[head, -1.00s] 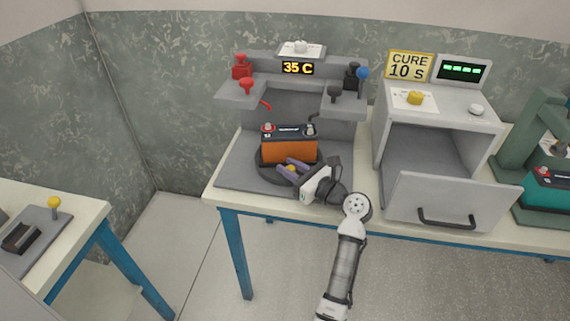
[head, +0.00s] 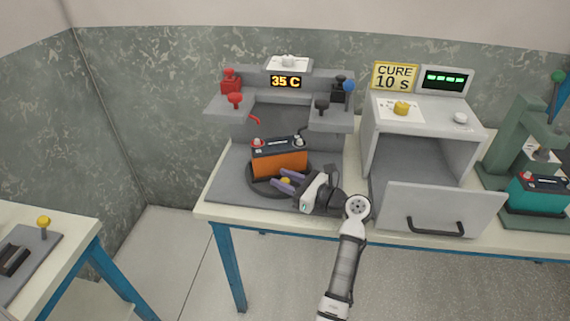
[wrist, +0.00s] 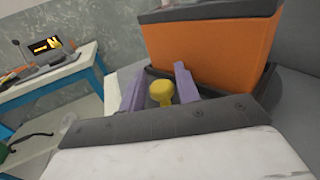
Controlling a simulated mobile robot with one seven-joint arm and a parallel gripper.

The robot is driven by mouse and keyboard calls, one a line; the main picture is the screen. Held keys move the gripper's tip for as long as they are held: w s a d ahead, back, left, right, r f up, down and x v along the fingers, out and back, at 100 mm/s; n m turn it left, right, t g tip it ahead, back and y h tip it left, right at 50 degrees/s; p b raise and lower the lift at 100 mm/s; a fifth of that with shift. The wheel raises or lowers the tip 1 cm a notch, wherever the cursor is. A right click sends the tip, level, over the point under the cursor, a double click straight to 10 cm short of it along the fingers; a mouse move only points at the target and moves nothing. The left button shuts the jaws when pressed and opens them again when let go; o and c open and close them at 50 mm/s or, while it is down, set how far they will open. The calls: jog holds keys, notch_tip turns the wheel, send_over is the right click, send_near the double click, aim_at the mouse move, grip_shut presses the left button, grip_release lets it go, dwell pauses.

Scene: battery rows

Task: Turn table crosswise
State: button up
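The turntable is a dark round plate (head: 256,188) on the grey base of the left station. An orange battery (head: 279,163) with a black top stands upright on it, slightly askew, its right end farther back. The battery fills the upper part of the wrist view (wrist: 210,45). My gripper (head: 284,181) is low at the turntable's front right, its purple fingers apart and pointing left. In the wrist view, a yellow knob (wrist: 160,93) stands between the fingers, in front of the battery. I cannot tell whether a finger touches it.
Red (head: 235,100) and black (head: 322,103) clamps overhang the turntable on a frame reading 35 C. An oven (head: 420,112) with its door (head: 440,205) lowered stands right of my gripper. A teal battery (head: 540,192) stands farther right. Another table (head: 70,232) is at left.

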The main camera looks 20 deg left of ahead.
notch_tip(320, 180, up, 20)
jog(key=b, duration=0.1)
jog(key=shift+f, duration=0.15)
